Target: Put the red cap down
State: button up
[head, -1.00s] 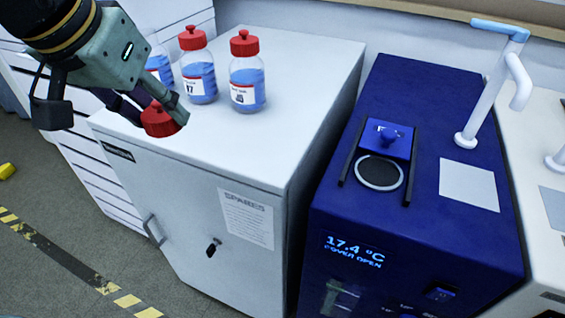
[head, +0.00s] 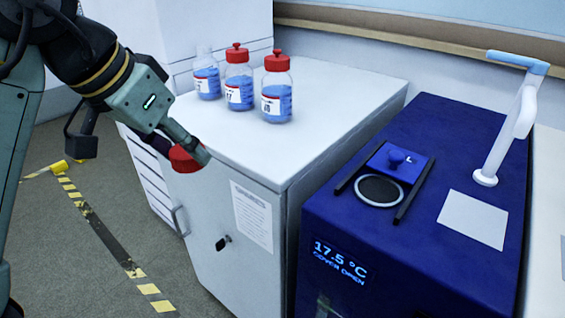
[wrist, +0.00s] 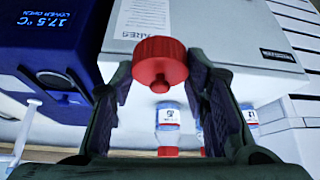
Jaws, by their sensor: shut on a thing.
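My gripper (head: 192,154) is shut on the red cap (head: 182,159), near the front left edge of the white cabinet in the head view. The cap appears held in the air; its exact height and distance from the cabinet edge are unclear. In the wrist view the red cap (wrist: 160,60) sits between the two dark fingers, with a small stem under its ribbed body. Three bottles of blue liquid stand on the cabinet top. The left bottle (head: 206,82) has no cap; the middle bottle (head: 239,92) and right bottle (head: 277,100) wear red caps.
The white cabinet top (head: 330,100) is clear around and right of the bottles. A blue machine (head: 440,265) with a sliding cover (head: 398,163) and a round opening stands to the right; its display reads cover open.

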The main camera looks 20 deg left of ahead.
jog(key=w+d, duration=0.3)
jog(key=w, duration=0.1)
jog(key=w+d+f, duration=0.1)
jog(key=w+d, duration=0.1)
jog(key=w, duration=0.3)
jog(key=w+d+p, duration=0.1)
jog(key=w+d, duration=0.2)
jog(key=w, duration=0.1)
jog(key=shift+w+d+f, duration=0.2)
jog(key=shift+d+f, duration=0.1)
jog(key=shift+f, duration=1.75)
jog(key=shift+f, duration=0.15)
jog(key=o, duration=0.9)
jog(key=shift+r, duration=0.3)
jog(key=v, duration=1.1)
jog(key=shift+s+r, duration=0.25)
jog(key=shift+r, duration=0.05)
